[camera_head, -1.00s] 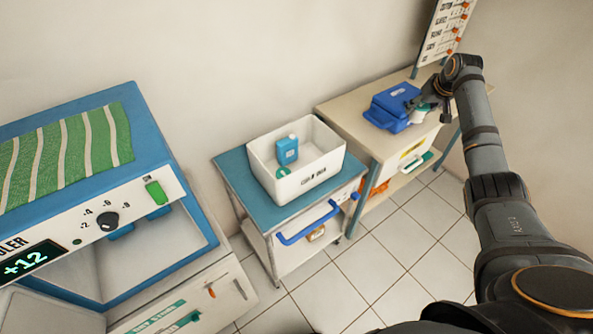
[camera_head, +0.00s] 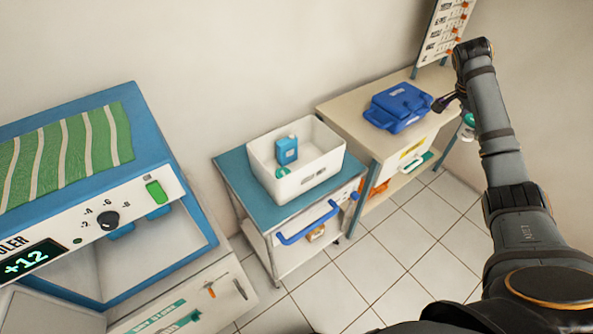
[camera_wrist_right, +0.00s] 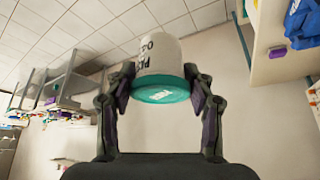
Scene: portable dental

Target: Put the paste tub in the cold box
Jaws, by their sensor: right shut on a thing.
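The paste tub (camera_wrist_right: 160,55), white with dark lettering and a teal lid, is between the fingers of my right gripper (camera_wrist_right: 160,84) in the right wrist view. The gripper is shut on it. In the head view the tub (camera_head: 468,121) shows as a small teal and white patch, mostly hidden by my right arm, near the right end of the beige table. A white open box (camera_head: 320,178) on the teal-topped cart appears to be the cold box; its front marking is too small to read. My left gripper is out of view.
The white box holds a blue bottle (camera_head: 287,150) and a small green item (camera_head: 283,172). A blue case (camera_head: 399,106) lies on the beige table (camera_head: 352,112). A blue cooler unit (camera_head: 150,120) showing +12 stands at left. Tiled floor (camera_head: 385,250) lies clear in front.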

